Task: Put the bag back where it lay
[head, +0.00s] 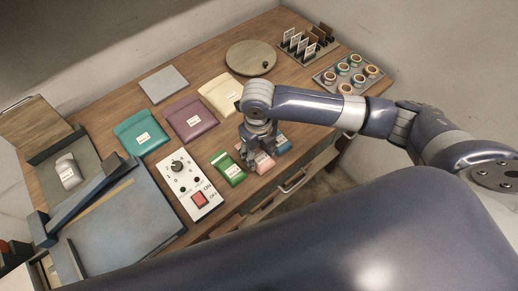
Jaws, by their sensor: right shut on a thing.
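My right gripper (258,152) points down at the front edge of the wooden table and is shut on the small pink bag (264,165). The gripper hides part of this bag, and I cannot tell whether the bag touches the table. A small green bag (232,173) with a white label lies just left of it. A small blue bag (283,146) lies just right of it, partly behind the gripper. Larger teal (132,124), purple (183,112) and cream (214,87) pouches lie farther back. My left gripper is not in view.
A white control box (185,199) with a knob and red switch stands left of the green bag. A round wooden board (243,58), a card rack (296,47) and a tray of tape rolls (373,83) stand at the back right. A blue-grey board (115,235) lies at left.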

